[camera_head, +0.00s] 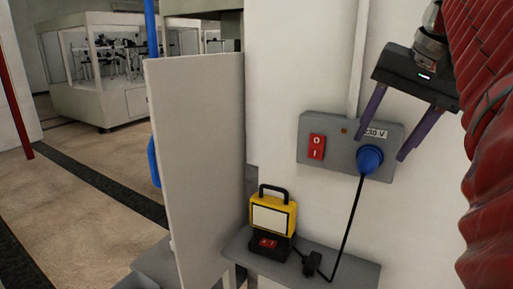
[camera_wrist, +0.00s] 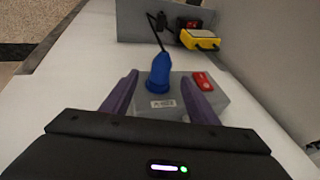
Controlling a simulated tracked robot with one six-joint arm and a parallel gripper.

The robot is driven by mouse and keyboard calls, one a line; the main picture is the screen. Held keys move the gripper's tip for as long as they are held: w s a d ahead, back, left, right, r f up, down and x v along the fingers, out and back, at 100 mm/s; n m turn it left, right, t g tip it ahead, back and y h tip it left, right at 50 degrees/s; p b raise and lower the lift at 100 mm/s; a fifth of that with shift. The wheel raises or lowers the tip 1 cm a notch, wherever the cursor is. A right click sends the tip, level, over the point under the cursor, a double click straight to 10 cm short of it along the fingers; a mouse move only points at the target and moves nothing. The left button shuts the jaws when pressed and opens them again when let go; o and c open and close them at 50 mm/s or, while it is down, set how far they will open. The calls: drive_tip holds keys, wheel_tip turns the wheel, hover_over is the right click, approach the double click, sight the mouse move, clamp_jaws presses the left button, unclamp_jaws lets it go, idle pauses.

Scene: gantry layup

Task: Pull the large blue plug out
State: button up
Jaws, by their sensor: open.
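The large blue plug (camera_head: 371,159) sits in the grey socket box (camera_head: 342,165) on the white wall, with a black cable hanging from it. My gripper (camera_head: 384,136) is open, with two purple fingers pointing down toward the box. In the wrist view the blue plug (camera_wrist: 159,74) appears between the two spread fingers of my gripper (camera_wrist: 160,92), with room on both sides. I cannot tell from these views whether the fingers reach the plug's depth. A red switch (camera_head: 316,147) is on the box, left of the plug.
A yellow work lamp (camera_head: 272,216) and a black cable connector (camera_head: 312,263) stand on a grey shelf (camera_head: 345,272) below the box. A pale upright panel (camera_head: 198,170) stands to the left. A grey conduit (camera_head: 358,60) runs up the wall above the box.

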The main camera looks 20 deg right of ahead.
sight(372, 158)
drive_tip(key=shift+x, duration=2.7)
drive_tip(key=shift+c, duration=0.5)
drive_tip(key=c, duration=1.2)
